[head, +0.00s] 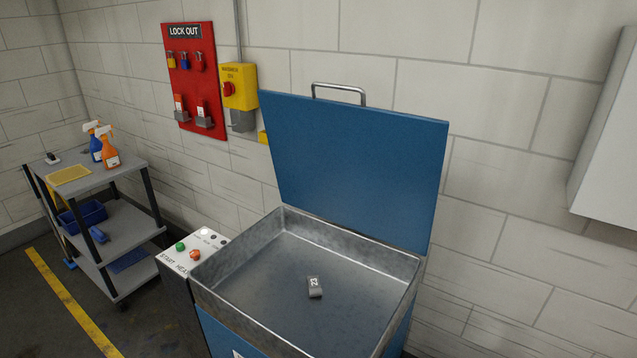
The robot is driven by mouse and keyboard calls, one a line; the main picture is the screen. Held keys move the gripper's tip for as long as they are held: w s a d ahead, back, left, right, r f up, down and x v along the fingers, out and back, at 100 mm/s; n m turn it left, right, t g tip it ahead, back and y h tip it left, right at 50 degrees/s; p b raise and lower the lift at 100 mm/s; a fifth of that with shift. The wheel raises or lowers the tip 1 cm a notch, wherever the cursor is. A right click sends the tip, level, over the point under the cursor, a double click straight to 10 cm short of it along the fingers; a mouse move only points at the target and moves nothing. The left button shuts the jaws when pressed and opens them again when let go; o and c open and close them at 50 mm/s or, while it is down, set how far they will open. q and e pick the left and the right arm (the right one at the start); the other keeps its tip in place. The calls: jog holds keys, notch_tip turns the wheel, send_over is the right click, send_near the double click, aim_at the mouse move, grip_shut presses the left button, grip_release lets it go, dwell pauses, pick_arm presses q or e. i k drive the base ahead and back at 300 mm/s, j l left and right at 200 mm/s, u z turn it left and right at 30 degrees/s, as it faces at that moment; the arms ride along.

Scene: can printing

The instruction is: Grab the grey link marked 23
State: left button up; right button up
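A small grey link (315,287) lies on the floor of an open metal basin (205,290), a little right of the basin's middle. It has a pale label with a dark mark, too small to read for certain. Nothing covers it. Neither of my grippers is in the head view.
The basin's blue lid (350,165) stands open against the wall. A control box (190,250) with buttons adjoins the basin on the left. A grey cart (100,180) with spray bottles stands further left. A red lockout board (194,80) hangs on the wall.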

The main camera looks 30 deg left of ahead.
aim_at(313, 281)
jog(key=j+u, duration=0.25)
jog(key=j, duration=0.15)
jog(key=i+j+u, duration=0.1)
jog(key=j+u, duration=0.2)
jog(key=i+j+u, duration=0.25)
jog(key=j, duration=0.15)
jog(key=j+u, duration=0.3)
